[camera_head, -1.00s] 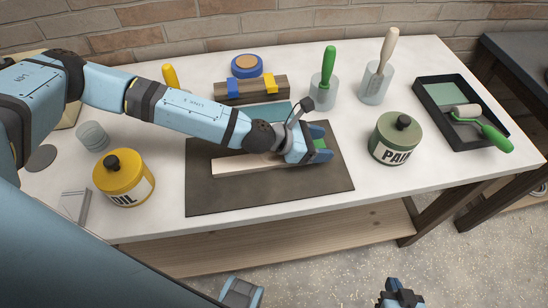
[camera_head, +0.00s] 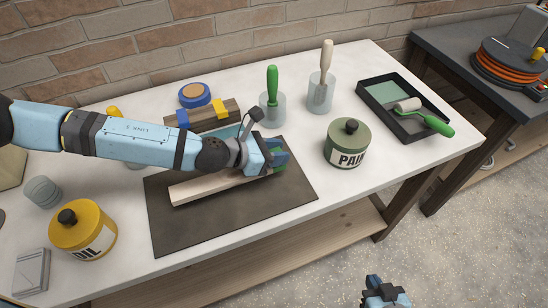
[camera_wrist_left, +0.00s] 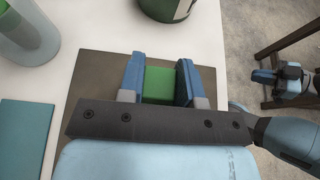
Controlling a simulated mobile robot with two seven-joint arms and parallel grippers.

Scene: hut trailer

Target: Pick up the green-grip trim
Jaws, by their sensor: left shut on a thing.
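The trim is a pale wooden strip (camera_head: 205,186) with a green grip at its right end. It is on or just above the dark mat (camera_head: 240,218); I cannot tell which. My left gripper (camera_head: 276,158) is shut on the green grip. In the left wrist view the green grip (camera_wrist_left: 160,84) fills the space between the blue fingers of my left gripper (camera_wrist_left: 159,78). The gripper hides part of the trim. My right gripper (camera_head: 384,291) is at the bottom of the head view, away from the table, and its jaws are unclear.
A green paint can (camera_head: 347,145) stands right of the mat, a yellow oil can (camera_head: 84,228) at its left. Behind are a wooden block (camera_head: 210,117) and two jars with upright handles (camera_head: 272,105). A black roller tray (camera_head: 381,92) lies at the right.

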